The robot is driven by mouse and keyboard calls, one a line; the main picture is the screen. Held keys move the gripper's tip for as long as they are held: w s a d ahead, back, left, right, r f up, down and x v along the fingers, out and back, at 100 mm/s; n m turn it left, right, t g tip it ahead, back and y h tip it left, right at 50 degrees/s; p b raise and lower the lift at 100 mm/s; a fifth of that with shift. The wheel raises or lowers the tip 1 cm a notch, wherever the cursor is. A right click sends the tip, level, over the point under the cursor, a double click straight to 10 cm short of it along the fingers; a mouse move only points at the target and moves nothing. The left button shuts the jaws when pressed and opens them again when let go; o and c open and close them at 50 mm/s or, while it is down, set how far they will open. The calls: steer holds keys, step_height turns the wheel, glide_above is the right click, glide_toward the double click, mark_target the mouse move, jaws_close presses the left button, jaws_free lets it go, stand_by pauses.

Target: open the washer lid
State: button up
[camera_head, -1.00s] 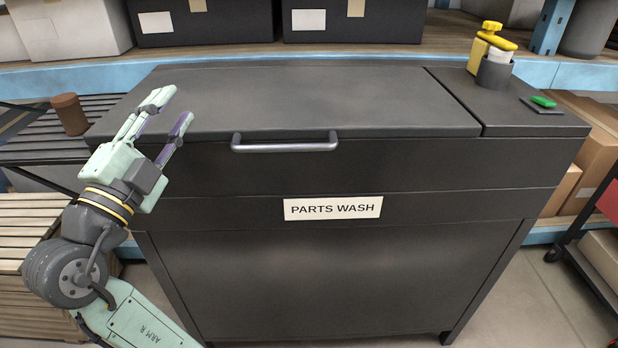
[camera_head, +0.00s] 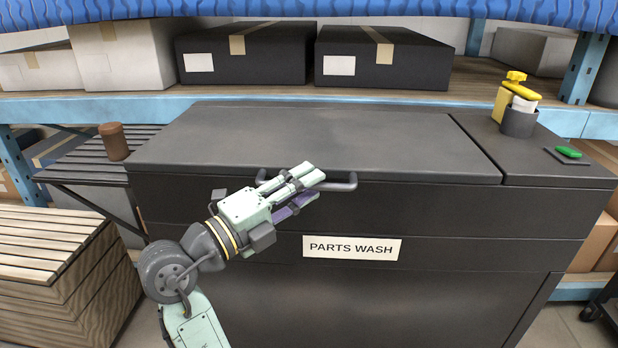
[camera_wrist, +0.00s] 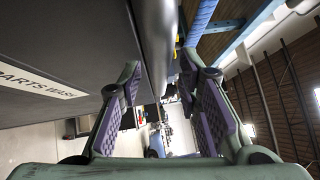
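The dark grey parts washer carries a wide flat lid (camera_head: 330,140), which lies closed. A grey bar handle (camera_head: 343,183) is fixed along the lid's front edge. My gripper (camera_head: 307,187) is at the handle, its fingers pointing right along the bar and hiding its middle. In the wrist view my gripper (camera_wrist: 165,110) has its two purple-padded fingers spread apart. A grey bar, which looks like the handle (camera_wrist: 157,40), runs in line with the gap between them. I cannot tell whether either finger touches it.
A green item on a dark pad (camera_head: 568,152) and a cup with yellow bottles (camera_head: 518,120) stand on the fixed top right of the lid. A shelf with black boxes (camera_head: 245,55) is behind. A brown cylinder (camera_head: 114,142) stands on the slatted rack at left.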

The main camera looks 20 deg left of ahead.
steer(key=shift+w+d, duration=0.3)
steer(key=shift+w, duration=0.2)
jaws_close()
stand_by(0.6)
